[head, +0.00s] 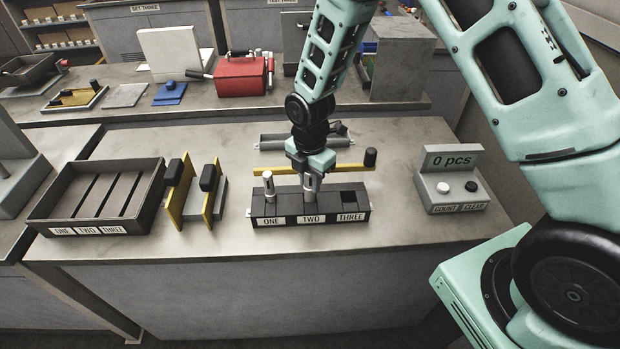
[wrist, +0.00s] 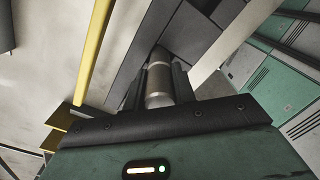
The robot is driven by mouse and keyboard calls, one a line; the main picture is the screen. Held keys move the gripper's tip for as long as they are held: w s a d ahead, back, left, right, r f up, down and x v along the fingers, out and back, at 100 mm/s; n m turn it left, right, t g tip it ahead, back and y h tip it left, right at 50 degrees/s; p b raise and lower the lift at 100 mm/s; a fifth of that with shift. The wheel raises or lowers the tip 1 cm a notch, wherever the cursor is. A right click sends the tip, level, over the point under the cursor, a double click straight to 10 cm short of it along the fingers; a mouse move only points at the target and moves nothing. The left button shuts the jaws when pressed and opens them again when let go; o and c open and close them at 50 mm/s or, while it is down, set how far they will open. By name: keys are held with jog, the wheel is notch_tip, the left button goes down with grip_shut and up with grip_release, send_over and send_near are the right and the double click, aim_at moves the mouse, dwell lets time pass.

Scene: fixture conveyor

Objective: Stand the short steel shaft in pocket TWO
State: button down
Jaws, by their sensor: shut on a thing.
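The dark pocket block (head: 290,211) with labels ONE, TWO and THREE stands on the table in the head view. A steel shaft (head: 268,187) stands upright in pocket ONE. My gripper (head: 310,174) is shut on a second steel shaft (head: 309,190), which is upright at pocket TWO. In the wrist view the held shaft (wrist: 159,80) lies between the dark fingers with its far end at the block. How deep it sits in the pocket is hidden. Pocket THREE (head: 349,199) is a dark empty square.
A yellow bar (head: 345,167) with a dark knob runs behind the block. A slotted tray (head: 150,190) labelled ONE, TWO, THREE and two yellow-plated fixtures (head: 180,195) stand left. A counter box (head: 450,190) reading 0 pcs stands right. The table front is clear.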

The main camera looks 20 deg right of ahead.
jog(key=shift+f+b, duration=0.7)
jog(key=shift+f, duration=0.4)
dwell(0.9)
jog(key=c, duration=1.1)
grip_release()
jog(key=shift+o, duration=0.2)
notch_tip(320, 180, up, 18)
jog(key=f+b, duration=0.1)
jog(key=b, duration=0.2)
jog(key=s+a+r+m, duration=0.1)
jog(key=s+a+m, duration=0.2)
jog(key=s+m, duration=0.4)
jog(key=s+a+r+m, duration=0.1)
jog(key=s+a+m, duration=0.2)
jog(key=s+m, duration=0.5)
jog(key=s, duration=1.1)
jog(key=shift+s+a+m+y, duration=0.15)
jog(key=shift+s+m+y, duration=0.15)
jog(key=shift+s, duration=0.1)
